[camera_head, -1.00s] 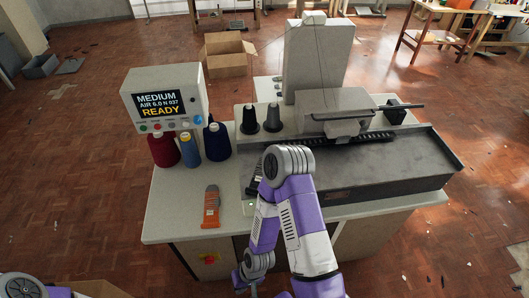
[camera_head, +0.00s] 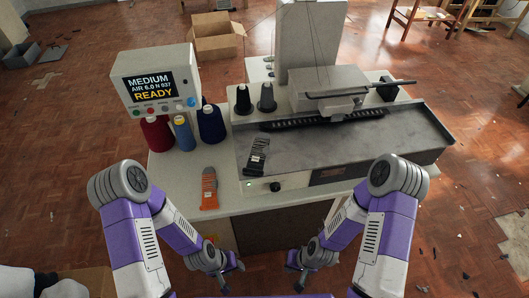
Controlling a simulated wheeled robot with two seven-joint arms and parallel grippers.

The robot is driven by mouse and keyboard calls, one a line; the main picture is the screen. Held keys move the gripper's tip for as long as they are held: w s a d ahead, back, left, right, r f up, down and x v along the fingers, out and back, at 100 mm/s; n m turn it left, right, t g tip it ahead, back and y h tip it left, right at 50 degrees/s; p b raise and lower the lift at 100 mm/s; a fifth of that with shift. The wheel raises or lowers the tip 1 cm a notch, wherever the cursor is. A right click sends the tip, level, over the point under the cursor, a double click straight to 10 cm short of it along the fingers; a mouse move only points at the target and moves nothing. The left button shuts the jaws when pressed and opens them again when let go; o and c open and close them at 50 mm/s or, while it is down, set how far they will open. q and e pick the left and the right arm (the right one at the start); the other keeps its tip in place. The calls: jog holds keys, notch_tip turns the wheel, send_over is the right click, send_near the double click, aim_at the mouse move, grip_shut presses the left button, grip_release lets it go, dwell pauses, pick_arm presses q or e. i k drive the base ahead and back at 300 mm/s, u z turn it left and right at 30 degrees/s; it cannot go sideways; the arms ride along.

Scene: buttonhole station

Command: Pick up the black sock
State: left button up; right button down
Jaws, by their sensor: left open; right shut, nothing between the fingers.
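The black sock (camera_head: 257,155), dark with grey marks, lies flat on the left end of the grey metal tray (camera_head: 300,160) of the machine. An orange sock-like piece (camera_head: 209,189) with a grey top lies on the white table (camera_head: 178,165), left of the tray. My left gripper (camera_head: 232,277) is open and empty, low in front of the table. My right gripper (camera_head: 299,280) is shut and empty, also low in front of the table, to the right of the left one. Both are apart from the sock, nearer to me. Nothing covers the sock.
Thread cones in red (camera_head: 156,133), blue (camera_head: 184,134) and navy (camera_head: 211,124) stand below the display box (camera_head: 155,84). Two black cones (camera_head: 267,97) stand behind the tray. The machine head (camera_head: 328,88) rises over the tray's back. An open cardboard box (camera_head: 216,38) is on the floor behind.

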aim_at(260, 149)
jog(key=u, duration=3.55)
jog(key=k, duration=0.7)
jog(key=z, duration=1.6)
